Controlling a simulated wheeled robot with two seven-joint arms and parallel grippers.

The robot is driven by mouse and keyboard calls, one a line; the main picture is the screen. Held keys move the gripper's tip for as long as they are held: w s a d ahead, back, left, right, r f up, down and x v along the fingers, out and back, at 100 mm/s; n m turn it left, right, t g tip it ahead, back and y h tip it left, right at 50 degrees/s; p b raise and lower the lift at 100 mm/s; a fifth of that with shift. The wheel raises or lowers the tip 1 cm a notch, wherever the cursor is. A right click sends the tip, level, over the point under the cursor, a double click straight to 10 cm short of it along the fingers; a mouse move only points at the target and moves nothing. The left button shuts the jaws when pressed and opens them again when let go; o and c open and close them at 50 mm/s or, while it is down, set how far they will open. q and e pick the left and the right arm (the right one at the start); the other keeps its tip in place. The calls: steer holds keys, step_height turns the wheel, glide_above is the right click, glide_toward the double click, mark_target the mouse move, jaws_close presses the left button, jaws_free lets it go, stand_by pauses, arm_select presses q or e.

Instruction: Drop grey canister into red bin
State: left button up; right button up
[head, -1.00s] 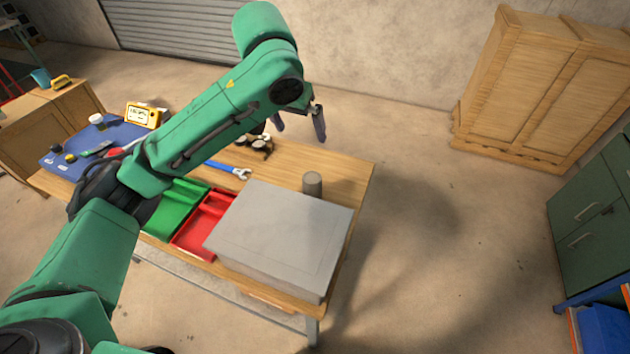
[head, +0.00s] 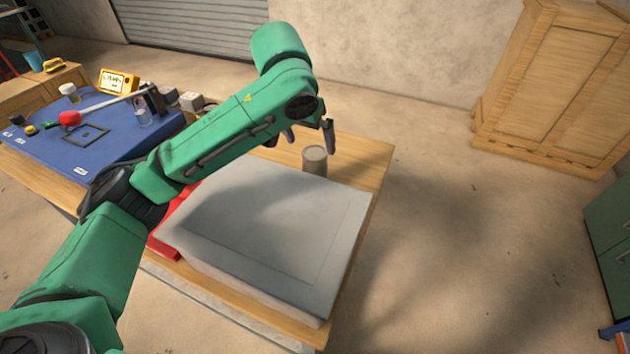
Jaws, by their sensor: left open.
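The grey canister (head: 314,160) stands upright on the wooden table, just behind the large grey box. My left gripper (head: 308,143) is open, with its fingers pointing down above and near the canister. One finger shows just right of the canister's top and the other to its left; I cannot tell whether they are around it. The red bin (head: 165,246) shows only in part at the left side of the grey box; my arm and the box hide the rest. My right gripper is not in view.
The large grey box (head: 270,235) fills much of the table (head: 365,160), between the canister and the front edge. A blue mat (head: 60,150) with several small items lies at the left. Wooden cabinets (head: 550,90) stand at the back right.

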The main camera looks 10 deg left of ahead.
mark_target(317, 167)
arm_select(q)
steer(key=x, duration=1.3)
steer(key=shift+s+a+f+p, duration=0.15)
steer(key=shift+f+p, duration=0.1)
steer(key=shift+p, duration=0.15)
steer(key=shift+r, duration=0.1)
jaws_close()
